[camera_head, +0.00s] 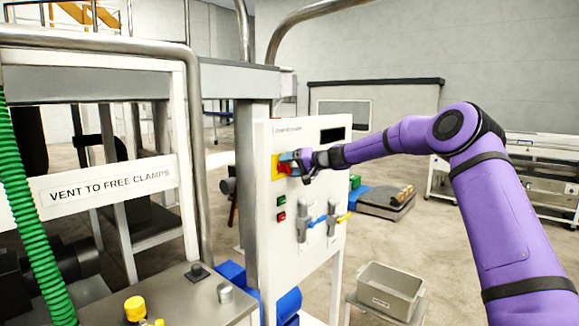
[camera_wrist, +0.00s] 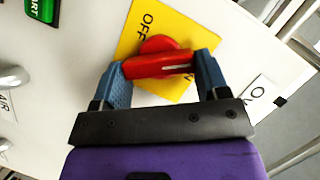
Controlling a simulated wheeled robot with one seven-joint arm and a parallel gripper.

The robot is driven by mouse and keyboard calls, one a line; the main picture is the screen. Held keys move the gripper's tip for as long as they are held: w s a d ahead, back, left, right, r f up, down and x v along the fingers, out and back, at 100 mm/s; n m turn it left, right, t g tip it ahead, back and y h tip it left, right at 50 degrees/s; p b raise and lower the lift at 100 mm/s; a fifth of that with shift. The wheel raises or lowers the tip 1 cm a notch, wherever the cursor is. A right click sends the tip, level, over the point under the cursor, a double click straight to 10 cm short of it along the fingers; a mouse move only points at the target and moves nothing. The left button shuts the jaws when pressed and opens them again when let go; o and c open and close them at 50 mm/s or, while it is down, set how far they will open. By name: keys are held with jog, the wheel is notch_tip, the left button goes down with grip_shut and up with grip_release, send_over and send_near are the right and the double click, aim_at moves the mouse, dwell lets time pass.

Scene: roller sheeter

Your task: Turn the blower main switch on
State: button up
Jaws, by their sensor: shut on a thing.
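The blower main switch is a red rotary handle (camera_wrist: 150,66) on a yellow plate (camera_wrist: 188,22). In the head view the handle (camera_head: 284,169) and plate (camera_head: 275,165) are at the upper left of the white control panel (camera_head: 318,160), partly hidden by my gripper (camera_head: 293,163). In the wrist view my gripper (camera_wrist: 161,64) is shut on the handle, one blue finger at each end. A white line on the handle points right in that picture. "OFF" is printed on the plate at the upper left; a partly readable white label (camera_wrist: 262,94) lies right.
A green button (camera_head: 281,201) and a red button (camera_head: 282,216) sit below the switch. A grey bin (camera_head: 388,289) stands on a stool in front. Open floor lies to the right.

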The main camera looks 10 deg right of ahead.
jog(key=shift+d+f+m+y, duration=0.1)
jog(key=shift+m+y, duration=0.2)
jog(key=shift+m, duration=0.3)
jog(key=shift+d+f+m+y, duration=0.1)
jog(key=shift+m+y, duration=0.2)
jog(key=shift+m, duration=0.3)
jog(key=shift+f+m+t+y, duration=0.1)
jog(key=shift+m+t+y, duration=0.2)
jog(key=shift+m, duration=0.6)
jog(key=shift+f+m+t+y, duration=0.1)
jog(key=shift+m+y, duration=0.3)
jog(key=shift+m, duration=0.5)
jog(key=o, duration=0.9)
jog(key=shift+o, duration=0.2)
jog(key=v, duration=1)
jog(key=shift+d, duration=0.3)
jog(key=shift+s, duration=0.1)
